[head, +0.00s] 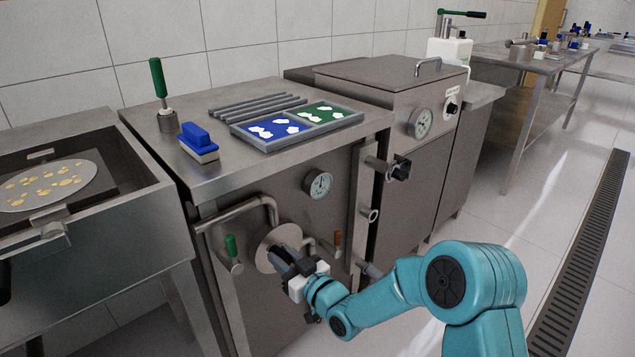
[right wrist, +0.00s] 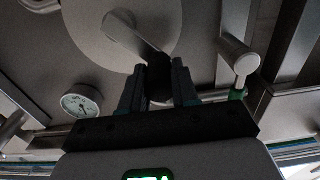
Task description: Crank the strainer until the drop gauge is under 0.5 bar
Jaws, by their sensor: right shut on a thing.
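The strainer's round plate (head: 268,242) is on the front of the steel cabinet, and the same plate (right wrist: 85,18) fills the top of the right wrist view. A grey crank arm (right wrist: 135,38) runs from its hub to a dark handle (right wrist: 158,72). My right gripper (head: 287,262) is shut on that handle, with its fingers (right wrist: 158,88) on both sides of it; in the head view it hides most of the crank. A round dial gauge (head: 318,185) sits above and right of the plate. Its needle is too small to read surely. My left gripper is not in view.
A green-handled valve (head: 231,247) and an orange-handled one (head: 337,243) flank the plate, close to my gripper. A bent pipe (head: 238,211) passes above left. On the cabinet top are a blue brush (head: 198,140) and a tray (head: 262,149).

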